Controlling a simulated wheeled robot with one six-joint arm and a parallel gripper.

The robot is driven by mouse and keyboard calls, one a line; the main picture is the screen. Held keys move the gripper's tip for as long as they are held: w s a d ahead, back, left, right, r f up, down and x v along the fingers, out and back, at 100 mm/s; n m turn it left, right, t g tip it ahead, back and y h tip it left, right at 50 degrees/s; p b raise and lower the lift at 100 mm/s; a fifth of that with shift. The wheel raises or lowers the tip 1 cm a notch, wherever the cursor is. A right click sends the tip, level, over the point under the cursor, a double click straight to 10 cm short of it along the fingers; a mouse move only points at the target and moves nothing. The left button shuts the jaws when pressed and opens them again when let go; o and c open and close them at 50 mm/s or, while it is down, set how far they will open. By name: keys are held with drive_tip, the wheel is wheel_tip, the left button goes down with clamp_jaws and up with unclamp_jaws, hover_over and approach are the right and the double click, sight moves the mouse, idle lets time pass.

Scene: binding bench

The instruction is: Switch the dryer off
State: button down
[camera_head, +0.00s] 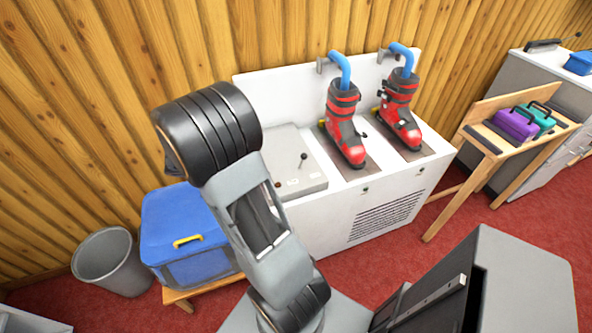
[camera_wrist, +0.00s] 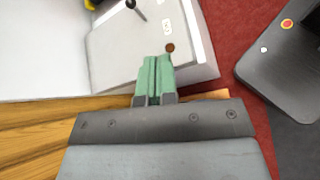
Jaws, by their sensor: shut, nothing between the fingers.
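The dryer (camera_head: 330,217) is a white cabinet against the wooden wall, with two red and black ski boots (camera_head: 343,125) (camera_head: 399,108) on it and blue hoses running into their tops. On its left part is a sloping grey control panel (camera_head: 287,146) with a black-knobbed lever (camera_head: 303,160) and a dark red round spot (camera_head: 278,184). The wrist view shows the lever (camera_wrist: 137,10) at the top edge, the red spot (camera_wrist: 170,47) and pale labels. My gripper (camera_wrist: 155,58) has green fingers, shut and empty, over the panel's lower edge near the spot. My arm hides the gripper in the head view.
A blue box (camera_head: 185,225) with a yellow handle sits on a low wooden bench left of the dryer, beside a grey bin (camera_head: 108,260). A wooden table (camera_head: 510,145) with purple and teal cases stands to the right. Red carpet is open between the dryer and table.

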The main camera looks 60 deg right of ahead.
drive_tip(key=d+f+n+h+b, duration=0.1)
drive_tip(key=d+f, duration=0.2)
drive_tip(key=w+d+f+n+g+h+b, duration=0.1)
drive_tip(key=d+f+n+h, duration=0.1)
drive_tip(key=f, duration=0.2)
drive_tip(key=w+d+f+n+h+b, duration=0.1)
drive_tip(key=d+f+n, duration=0.1)
drive_tip(key=d+f, duration=0.1)
drive_tip(key=shift+w+d+f+g+h, duration=0.1)
drive_tip(key=shift+d+f+g+h, duration=0.2)
drive_tip(key=shift+f+h, duration=0.15)
drive_tip(key=x, duration=1.3)
drive_tip(key=shift+d+f, duration=0.2)
drive_tip(key=shift+d, duration=0.1)
drive_tip(key=shift+s+d, duration=0.3)
drive_tip(key=shift+d, duration=0.1)
drive_tip(key=shift+r, duration=0.15)
drive_tip(key=shift+w+a+r, duration=0.15)
drive_tip(key=shift+w+a, duration=0.1)
drive_tip(key=shift+a, duration=0.2)
drive_tip(key=v, duration=1.3)
drive_tip(key=shift+a+r, duration=0.2)
drive_tip(key=shift+r, duration=0.1)
